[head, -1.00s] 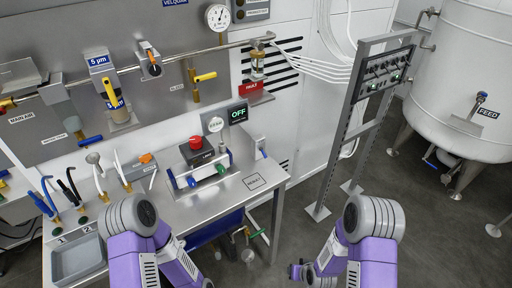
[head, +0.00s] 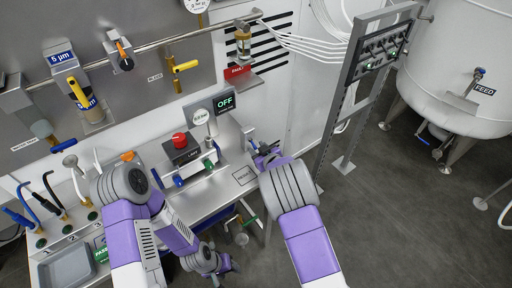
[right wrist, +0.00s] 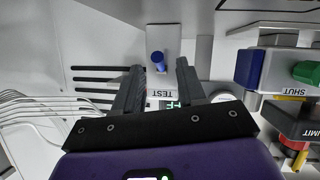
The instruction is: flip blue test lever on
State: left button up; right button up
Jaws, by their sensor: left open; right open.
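The blue test lever (right wrist: 158,58) shows in the right wrist view as a short blue knob on a grey plate (right wrist: 161,38), above a TEST label (right wrist: 173,93). My right gripper (right wrist: 160,72) is open, with one finger on each side of the lever in the picture; I cannot tell whether they touch it. In the head view my right gripper (head: 264,152) is at the bench's right end, where I cannot clearly pick out the lever. My left gripper (head: 222,268) hangs low in front of the bench.
A display reading OFF (head: 224,103) stands behind the bench. A box with a red button (head: 179,140) stands left of my right gripper, with blue (right wrist: 250,68) and green (right wrist: 307,72) handles near it. A valve frame (head: 352,90) stands to the right.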

jog(key=shift+x, duration=0.9)
grip_shut()
jog(key=shift+r, duration=0.1)
